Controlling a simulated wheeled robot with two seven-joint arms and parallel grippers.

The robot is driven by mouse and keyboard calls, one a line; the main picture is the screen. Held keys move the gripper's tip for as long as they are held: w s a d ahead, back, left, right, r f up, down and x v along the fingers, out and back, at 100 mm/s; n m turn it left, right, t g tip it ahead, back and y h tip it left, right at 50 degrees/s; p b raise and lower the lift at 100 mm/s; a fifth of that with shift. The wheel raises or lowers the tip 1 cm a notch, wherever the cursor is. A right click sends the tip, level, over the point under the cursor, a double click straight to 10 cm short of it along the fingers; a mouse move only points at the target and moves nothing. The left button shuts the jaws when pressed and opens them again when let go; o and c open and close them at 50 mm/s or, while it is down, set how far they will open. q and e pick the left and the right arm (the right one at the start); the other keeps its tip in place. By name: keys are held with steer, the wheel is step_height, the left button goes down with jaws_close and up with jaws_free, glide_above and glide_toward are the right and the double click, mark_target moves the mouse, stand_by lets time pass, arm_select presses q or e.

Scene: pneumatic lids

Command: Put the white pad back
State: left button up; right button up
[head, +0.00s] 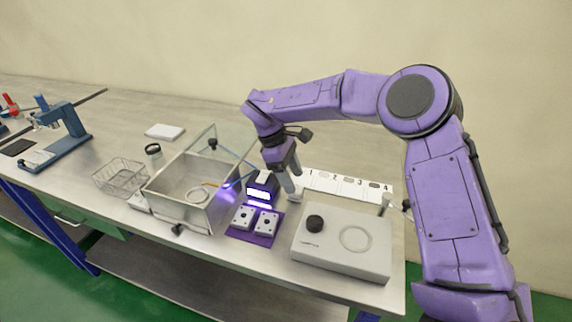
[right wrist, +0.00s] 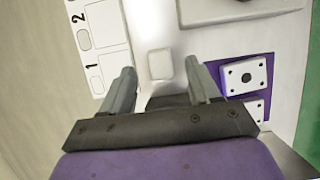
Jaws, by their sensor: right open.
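A small white pad (right wrist: 160,64) with rounded corners lies flat on the table in the right wrist view. It is just ahead of my right gripper (right wrist: 158,80), roughly between the line of its two fingertips. My right gripper also shows in the head view (head: 293,188), low over the table; it is open with nothing between its fingers. I cannot make out the pad in the head view, where the gripper seems to hide it. A white strip (head: 350,190) with numbered places 1 to 4 lies behind; its end with places 1 and 2 shows in the wrist view (right wrist: 112,50). My left gripper is out of view.
A grey box with a black knob (head: 341,243) stands right of the gripper. An open metal tank (head: 180,205) and wire basket (head: 120,176) stand left. The table behind the tank is fairly clear.

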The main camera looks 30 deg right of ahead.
steer(key=v, duration=0.7)
